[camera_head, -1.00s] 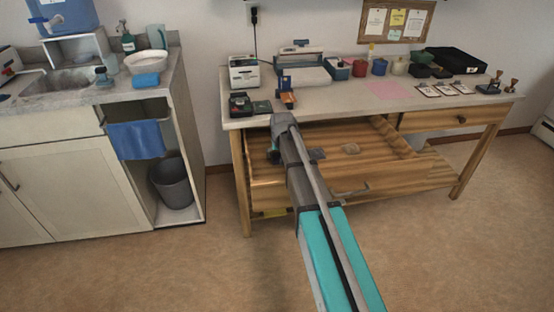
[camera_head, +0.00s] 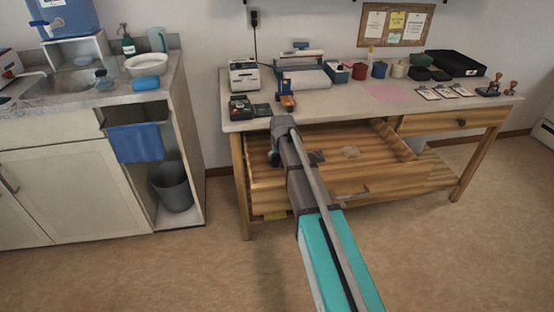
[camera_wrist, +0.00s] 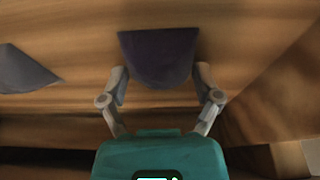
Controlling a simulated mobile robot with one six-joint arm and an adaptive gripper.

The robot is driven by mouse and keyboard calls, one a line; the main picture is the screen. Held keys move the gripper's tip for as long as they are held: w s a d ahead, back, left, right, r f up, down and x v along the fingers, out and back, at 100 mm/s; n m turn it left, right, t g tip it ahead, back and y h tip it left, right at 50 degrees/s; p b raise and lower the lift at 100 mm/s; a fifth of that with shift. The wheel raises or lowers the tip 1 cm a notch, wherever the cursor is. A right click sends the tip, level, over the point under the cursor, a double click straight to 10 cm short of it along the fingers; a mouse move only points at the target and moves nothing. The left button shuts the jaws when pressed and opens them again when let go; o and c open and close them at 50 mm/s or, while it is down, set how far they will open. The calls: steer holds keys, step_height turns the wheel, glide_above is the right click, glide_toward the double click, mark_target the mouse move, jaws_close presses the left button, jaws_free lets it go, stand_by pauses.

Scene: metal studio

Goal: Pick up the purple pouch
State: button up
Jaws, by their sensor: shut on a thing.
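The purple pouch (camera_wrist: 158,58), dark and flat-looking with a rounded near end, shows in the wrist view between the fingers of my gripper (camera_wrist: 160,76). My gripper is shut on it, one finger at each side. The pouch is over the wooden drawer's floor; I cannot tell whether it is clear of it. In the head view the open drawer (camera_head: 330,182) is under the table top, and my arm reaches into its left part. My arm hides the pouch and most of the gripper there.
A second dark, flat thing (camera_wrist: 22,70) lies left of the pouch in the wrist view. The table top (camera_head: 350,98) above holds a printer, jars and stamps. The floor in front is clear.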

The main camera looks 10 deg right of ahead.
steer(key=shift+r, duration=0.1)
step_height(320, 180, up, 3)
steer(key=p, duration=0.3)
steer(key=s+d+r+p, duration=0.5)
steer(key=s+r+p, duration=0.4)
steer(key=s, duration=0.4)
steer(key=shift+r+p, duration=0.4)
steer(key=shift+p, duration=0.1)
